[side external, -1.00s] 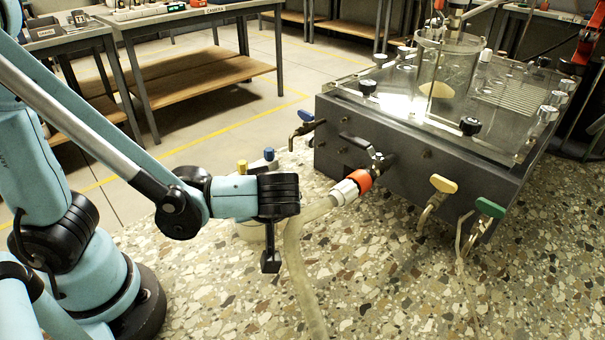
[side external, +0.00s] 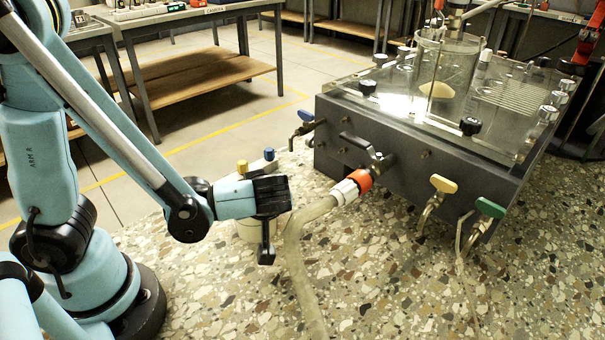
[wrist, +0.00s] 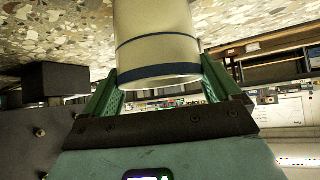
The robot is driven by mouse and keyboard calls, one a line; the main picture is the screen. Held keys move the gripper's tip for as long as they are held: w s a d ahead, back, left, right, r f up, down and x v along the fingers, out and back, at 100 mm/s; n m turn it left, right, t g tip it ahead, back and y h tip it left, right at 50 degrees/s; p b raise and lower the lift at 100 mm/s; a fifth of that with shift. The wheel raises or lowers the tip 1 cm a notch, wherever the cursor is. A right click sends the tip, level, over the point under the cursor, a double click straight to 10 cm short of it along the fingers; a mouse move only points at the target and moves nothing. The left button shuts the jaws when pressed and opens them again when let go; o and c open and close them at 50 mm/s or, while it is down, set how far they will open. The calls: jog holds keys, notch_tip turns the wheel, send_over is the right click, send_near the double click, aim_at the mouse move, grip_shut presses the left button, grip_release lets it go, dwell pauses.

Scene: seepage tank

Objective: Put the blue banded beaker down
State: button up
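The blue banded beaker (wrist: 160,52) is a cream cylinder with a dark blue band near its rim. In the wrist view it runs out of the top edge, so its far end is hidden. The green fingers of my gripper (wrist: 160,72) lie against both its sides, shut on it. In the side view my gripper (side external: 267,215) is low over the speckled surface.
The grey seepage tank (side external: 405,150) stands to the right, with valves on its front. A thick hose (side external: 303,235) runs from its orange coupling (side external: 364,181) close beside my gripper. Open speckled surface (side external: 380,285) lies in front.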

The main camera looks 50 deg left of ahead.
jog(key=c, duration=0.5)
jog(key=shift+r, duration=0.1)
jog(key=shift+c, duration=0.2)
